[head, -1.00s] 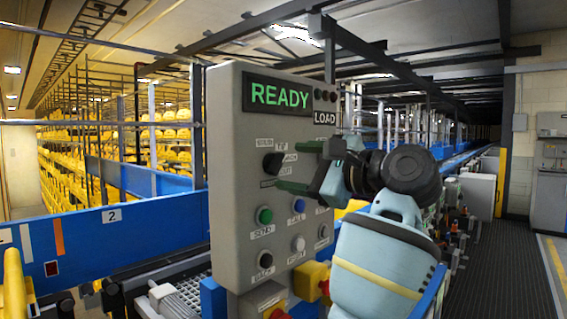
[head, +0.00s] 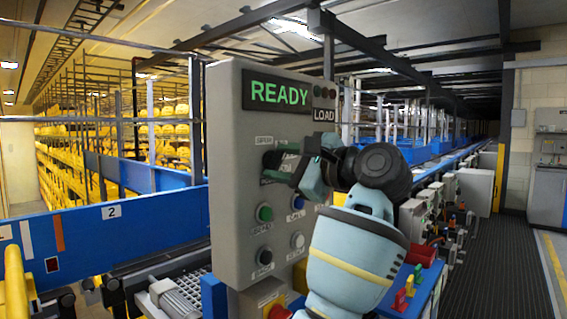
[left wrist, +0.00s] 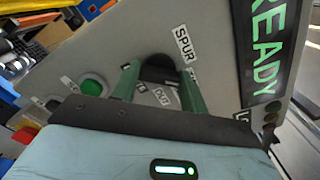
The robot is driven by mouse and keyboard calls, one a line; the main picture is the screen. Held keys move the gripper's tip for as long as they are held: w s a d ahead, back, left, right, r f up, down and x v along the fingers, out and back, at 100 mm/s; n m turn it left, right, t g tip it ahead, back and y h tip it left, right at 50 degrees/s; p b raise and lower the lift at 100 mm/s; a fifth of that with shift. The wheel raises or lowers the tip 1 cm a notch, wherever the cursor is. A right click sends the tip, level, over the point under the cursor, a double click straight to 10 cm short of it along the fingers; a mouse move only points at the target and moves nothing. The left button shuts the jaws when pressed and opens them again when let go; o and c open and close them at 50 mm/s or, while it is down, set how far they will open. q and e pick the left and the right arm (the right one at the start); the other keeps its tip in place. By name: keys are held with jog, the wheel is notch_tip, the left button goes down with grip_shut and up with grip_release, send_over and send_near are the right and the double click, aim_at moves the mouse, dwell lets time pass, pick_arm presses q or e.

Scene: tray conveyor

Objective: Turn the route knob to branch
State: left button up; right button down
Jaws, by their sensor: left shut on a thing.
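The black route knob (head: 268,160) is on the grey control panel (head: 228,200), left of my arm, under a label that reads SPUR. My left gripper (head: 278,163) is at the knob, its green fingers on either side of it. In the left wrist view the dark knob (left wrist: 158,70) sits between the two green fingers (left wrist: 157,82), and my gripper is shut on it. The SPUR label (left wrist: 184,44) is beside the knob there. The knob's pointer and most other labels around it are hidden or too small to read. My right gripper is not in view.
The panel screen (head: 279,93) reads READY, above a LOAD plate (head: 324,115). A blue conveyor rail (head: 150,235) runs left of the panel.

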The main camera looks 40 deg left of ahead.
pick_arm(q)
jog(key=shift+s+r+m+p, duration=0.1)
jog(key=shift+r+m+p, duration=0.1)
jog(key=shift+m+p, duration=1.3)
jog(key=m, duration=0.3)
jog(key=shift+p, duration=0.4)
jog(key=shift+f+m+p, duration=0.2)
jog(key=shift+m+p, duration=0.2)
jog(key=shift+m, duration=0.6)
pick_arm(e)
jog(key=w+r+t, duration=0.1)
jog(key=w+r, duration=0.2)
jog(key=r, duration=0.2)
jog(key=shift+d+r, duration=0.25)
pick_arm(q)
jog(key=shift+f, duration=0.1)
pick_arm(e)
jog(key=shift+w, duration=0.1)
pick_arm(q)
jog(key=o, duration=1)
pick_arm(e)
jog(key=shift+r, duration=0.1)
pick_arm(q)
jog(key=shift+d, duration=0.1)
